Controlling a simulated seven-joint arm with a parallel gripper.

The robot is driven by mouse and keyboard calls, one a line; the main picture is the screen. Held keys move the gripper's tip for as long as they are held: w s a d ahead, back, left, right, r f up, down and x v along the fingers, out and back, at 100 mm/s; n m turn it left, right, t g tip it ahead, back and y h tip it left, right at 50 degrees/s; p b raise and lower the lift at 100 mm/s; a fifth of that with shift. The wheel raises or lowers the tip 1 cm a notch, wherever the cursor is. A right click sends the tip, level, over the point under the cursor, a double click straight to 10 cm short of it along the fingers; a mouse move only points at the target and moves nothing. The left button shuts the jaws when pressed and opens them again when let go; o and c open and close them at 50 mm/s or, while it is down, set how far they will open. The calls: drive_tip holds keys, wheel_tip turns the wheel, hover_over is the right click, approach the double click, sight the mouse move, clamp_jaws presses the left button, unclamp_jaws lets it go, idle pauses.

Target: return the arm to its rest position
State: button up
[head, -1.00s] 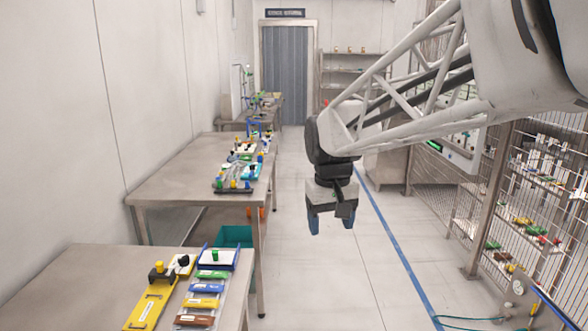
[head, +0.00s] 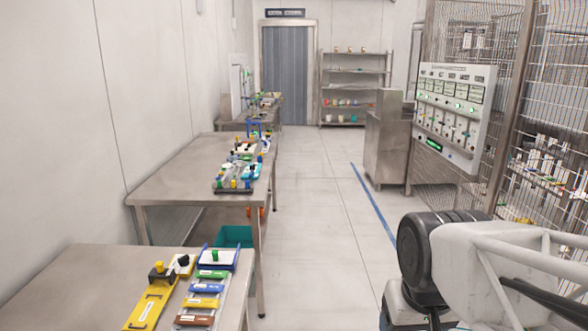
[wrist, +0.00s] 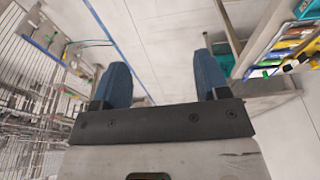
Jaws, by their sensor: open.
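In the head view my arm is folded low at the bottom right, beside the mesh fence.
Steel tables (head: 160,187) with colored parts line the left wall. A wire mesh fence (head: 549,90) and a control panel (head: 455,108) stand on the right. A cabinet (head: 388,140) and a shelf (head: 355,88) are farther back. The middle floor (head: 315,220) is free.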

drive_tip(key=shift+s+d+f, duration=0.2)
drive_tip(key=shift+s+f, duration=0.15)
drive_tip(key=shift+s, duration=0.3)
drive_tip(key=shift+s+d+f, duration=0.15)
drive_tip(key=shift+s+f, duration=0.2)
drive_tip(key=shift+s, duration=0.25)
